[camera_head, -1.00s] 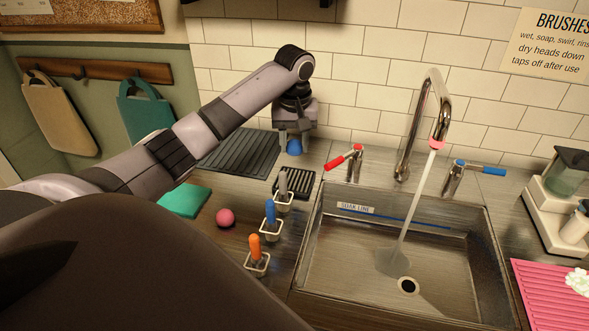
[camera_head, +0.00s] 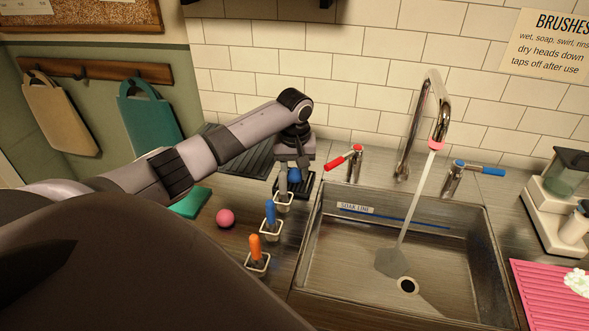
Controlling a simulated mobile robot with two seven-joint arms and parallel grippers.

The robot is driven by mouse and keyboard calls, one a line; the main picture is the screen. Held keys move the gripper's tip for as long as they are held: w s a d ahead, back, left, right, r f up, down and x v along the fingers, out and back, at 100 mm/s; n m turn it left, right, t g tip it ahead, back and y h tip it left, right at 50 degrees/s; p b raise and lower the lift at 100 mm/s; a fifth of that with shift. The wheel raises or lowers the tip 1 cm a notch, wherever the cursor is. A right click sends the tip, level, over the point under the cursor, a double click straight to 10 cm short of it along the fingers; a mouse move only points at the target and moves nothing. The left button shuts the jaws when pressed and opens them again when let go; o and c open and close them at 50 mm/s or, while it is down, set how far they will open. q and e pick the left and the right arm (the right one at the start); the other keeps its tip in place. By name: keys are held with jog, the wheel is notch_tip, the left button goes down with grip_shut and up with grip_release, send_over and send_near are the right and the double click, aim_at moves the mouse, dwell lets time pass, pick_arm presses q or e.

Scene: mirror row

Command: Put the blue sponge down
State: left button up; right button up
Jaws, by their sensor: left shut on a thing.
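My left gripper (camera_head: 292,166) points down at the back of the counter, left of the sink. It is shut on the blue sponge (camera_head: 294,174), of which only a small part shows between and below the fingers. The sponge is over the small black ribbed tray (camera_head: 305,187). I cannot tell whether it touches the tray. My right gripper is not in view.
Grey, blue (camera_head: 270,212) and orange (camera_head: 255,246) handled brushes stand in holders in front of the tray. A pink ball (camera_head: 225,218) and green cloth (camera_head: 190,203) lie left. The sink (camera_head: 440,255), with running tap (camera_head: 405,130) and red-handled valve (camera_head: 343,159), is right.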

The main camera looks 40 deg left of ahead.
aim_at(295, 181)
pick_arm(q)
jog(key=o, duration=0.9)
jog(key=shift+o, duration=0.2)
notch_tip(295, 181, up, 12)
jog(key=s+d, duration=0.1)
jog(key=shift+b, duration=0.3)
jog(key=shift+s, duration=0.15)
